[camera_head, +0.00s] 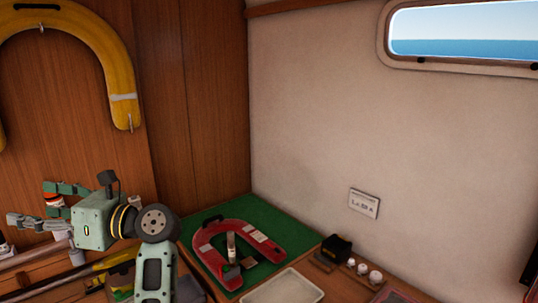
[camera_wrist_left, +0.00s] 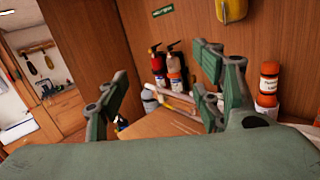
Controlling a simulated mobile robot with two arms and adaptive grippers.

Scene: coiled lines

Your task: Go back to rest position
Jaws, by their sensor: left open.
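My left gripper (camera_head: 30,203) is at the left of the head view, in front of the wood-panelled wall. Its green and grey fingers are spread apart and point left. In the left wrist view the left gripper (camera_wrist_left: 158,82) also shows with its fingers apart, and I see nothing held between them. An orange and white canister (camera_head: 53,200) shows between the fingers in the head view, apparently behind them. My right gripper is not in either view.
A red horseshoe-shaped thing (camera_head: 209,240) lies on a green mat (camera_head: 284,215). A pale tray (camera_head: 284,288) and a black box (camera_head: 337,247) are nearby. A yellow horseshoe float (camera_head: 113,62) hangs on the wall. Red extinguishers (camera_wrist_left: 158,62) and an orange canister (camera_wrist_left: 268,82) stand beyond my fingers.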

